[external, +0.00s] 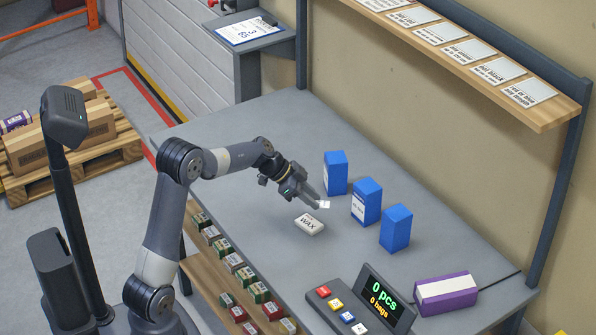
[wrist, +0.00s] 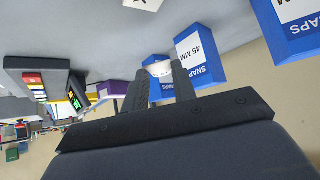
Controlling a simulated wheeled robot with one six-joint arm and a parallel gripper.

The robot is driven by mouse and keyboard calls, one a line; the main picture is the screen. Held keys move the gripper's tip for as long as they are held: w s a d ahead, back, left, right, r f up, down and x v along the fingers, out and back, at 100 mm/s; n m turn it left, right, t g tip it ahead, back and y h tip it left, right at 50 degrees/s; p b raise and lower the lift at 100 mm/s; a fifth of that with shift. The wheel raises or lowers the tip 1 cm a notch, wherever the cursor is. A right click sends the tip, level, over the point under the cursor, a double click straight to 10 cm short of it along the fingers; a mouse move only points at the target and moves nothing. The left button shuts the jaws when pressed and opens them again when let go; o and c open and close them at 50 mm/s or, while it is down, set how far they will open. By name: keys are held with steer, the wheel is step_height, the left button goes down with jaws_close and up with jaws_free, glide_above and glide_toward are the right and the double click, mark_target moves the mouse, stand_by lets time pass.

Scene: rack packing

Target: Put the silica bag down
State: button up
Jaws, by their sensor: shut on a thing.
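The silica bag (external: 325,204) is a small white packet at the tips of my gripper (external: 319,203) in the external view. My gripper is shut on it and holds it above the grey table, close to the blue boxes. In the wrist view the white bag (wrist: 158,69) shows between the two dark fingertips (wrist: 160,74), with blue boxes behind it. The fingers hide part of the bag. Its height above the table is hard to tell.
Three blue boxes (external: 366,202) stand upright in a row right of my gripper. A white WAX block (external: 310,224) lies just below it. A button console (external: 360,305) and purple box (external: 448,290) are at the front right. The table's back left (external: 260,120) is clear.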

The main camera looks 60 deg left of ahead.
steer(key=s+d+m, duration=0.1)
steer(key=d, duration=0.6)
steer(key=shift+g+h, duration=0.3)
steer(key=shift+h, duration=0.1)
steer(key=f, duration=0.4)
steer(key=shift+s+d+f, duration=0.15)
steer(key=shift+d+f, duration=0.1)
steer(key=shift+f, duration=2.4)
steer(key=shift+f+b, duration=0.2)
steer(key=shift+b, duration=0.25)
steer(key=o, duration=0.9)
steer(key=shift+o, duration=0.2)
steer(key=shift+r, duration=0.1)
steer(key=shift+s+a+r+p, duration=0.1)
steer(key=shift+a+r+p, duration=0.1)
steer(key=shift+r+p, duration=0.15)
steer(key=v, duration=1.1)
steer(key=shift+b, duration=0.3)
